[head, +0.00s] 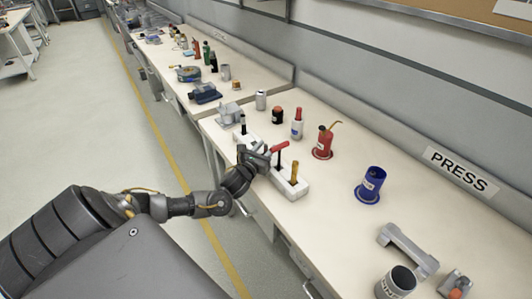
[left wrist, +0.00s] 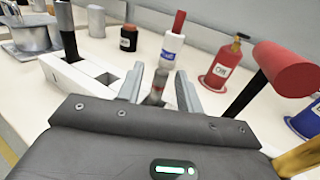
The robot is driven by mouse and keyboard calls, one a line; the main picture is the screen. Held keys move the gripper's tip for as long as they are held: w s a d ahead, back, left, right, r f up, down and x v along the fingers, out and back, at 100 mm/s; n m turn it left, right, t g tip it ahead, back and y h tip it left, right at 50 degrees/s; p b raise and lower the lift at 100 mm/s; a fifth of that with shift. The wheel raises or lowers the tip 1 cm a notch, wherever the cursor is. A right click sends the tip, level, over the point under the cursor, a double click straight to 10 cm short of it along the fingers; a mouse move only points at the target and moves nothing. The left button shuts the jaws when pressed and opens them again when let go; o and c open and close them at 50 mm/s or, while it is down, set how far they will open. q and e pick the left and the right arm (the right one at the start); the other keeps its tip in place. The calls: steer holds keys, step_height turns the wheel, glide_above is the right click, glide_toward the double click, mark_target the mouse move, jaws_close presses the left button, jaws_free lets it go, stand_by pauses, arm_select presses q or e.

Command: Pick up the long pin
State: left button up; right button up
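My left gripper (head: 262,152) is over the white slotted rack (head: 290,188) near the table's front edge. In the left wrist view, its two fingers (left wrist: 158,90) are apart. A short grey upright piece with a red band (left wrist: 157,88) shows between them, with a gap on each side; it may be the top of the long pin, but I cannot tell its length. The white rack (left wrist: 75,78) also shows there, with square slots. My right gripper is in neither view.
In the rack, a black-handled tool (head: 243,125) stands left of the gripper; a red-headed tool (head: 279,147) and a yellow-handled one (head: 294,171) stand right.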

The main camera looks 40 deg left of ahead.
arm_select(q)
steer(key=shift+w, duration=0.35)
steer(key=shift+c, duration=0.2)
jaws_close()
steer(key=shift+a+r, duration=0.1)
steer(key=shift+r, duration=0.05)
